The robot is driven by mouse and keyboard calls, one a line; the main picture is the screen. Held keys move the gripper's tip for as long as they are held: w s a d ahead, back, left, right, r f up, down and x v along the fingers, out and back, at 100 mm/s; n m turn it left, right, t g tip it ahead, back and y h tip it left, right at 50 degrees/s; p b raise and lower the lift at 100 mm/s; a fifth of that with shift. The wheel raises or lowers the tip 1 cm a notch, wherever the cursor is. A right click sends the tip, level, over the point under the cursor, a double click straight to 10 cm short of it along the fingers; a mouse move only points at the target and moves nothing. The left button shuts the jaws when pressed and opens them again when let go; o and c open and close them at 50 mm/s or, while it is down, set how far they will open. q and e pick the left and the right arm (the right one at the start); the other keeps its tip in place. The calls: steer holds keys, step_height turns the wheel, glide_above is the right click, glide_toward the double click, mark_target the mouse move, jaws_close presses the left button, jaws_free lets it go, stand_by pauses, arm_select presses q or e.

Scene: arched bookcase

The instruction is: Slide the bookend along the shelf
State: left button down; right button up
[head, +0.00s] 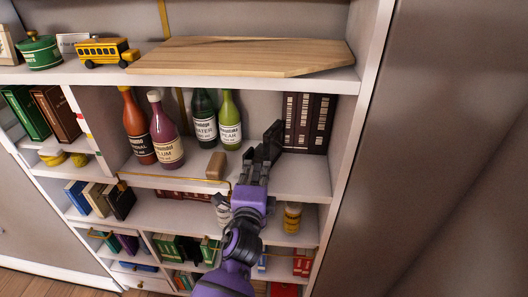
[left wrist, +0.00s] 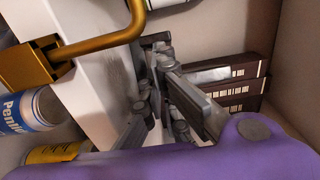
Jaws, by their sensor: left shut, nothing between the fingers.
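My left gripper (head: 270,142) reaches into the middle shelf bay from below. It is shut and empty, just left of the dark barcoded books (head: 307,122) standing against the right wall. In the left wrist view its dark fingers (left wrist: 162,62) are in front of the same books (left wrist: 228,88). A small brown block (head: 216,166) stands near the shelf's front edge, left of the gripper and apart from it. It may be the bookend; I cannot tell for sure. My right gripper is not in view.
Several bottles, orange (head: 138,130), purple (head: 165,135) and green (head: 229,122), stand left of the gripper. A gold rail (head: 165,181) runs along the shelf front. A wooden board (head: 235,57) lies on the shelf above. Bare shelf (head: 300,180) lies in front of the dark books.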

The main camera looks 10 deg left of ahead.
mark_target(280, 179)
arm_select(q)
steer(key=shift+w, duration=0.15)
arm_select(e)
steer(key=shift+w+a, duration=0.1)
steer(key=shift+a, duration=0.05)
arm_select(q)
steer(key=shift+d, duration=0.25)
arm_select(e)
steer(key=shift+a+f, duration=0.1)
arm_select(q)
steer(key=shift+d, duration=0.7)
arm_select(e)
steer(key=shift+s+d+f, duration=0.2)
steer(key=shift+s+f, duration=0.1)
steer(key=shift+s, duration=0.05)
arm_select(q)
steer(key=shift+d, duration=0.1)
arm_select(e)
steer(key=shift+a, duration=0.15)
arm_select(q)
steer(key=shift+d+b, duration=0.3)
steer(key=shift+b, duration=0.05)
steer(key=shift+d+b, duration=0.4)
steer(key=shift+d, duration=1.45)
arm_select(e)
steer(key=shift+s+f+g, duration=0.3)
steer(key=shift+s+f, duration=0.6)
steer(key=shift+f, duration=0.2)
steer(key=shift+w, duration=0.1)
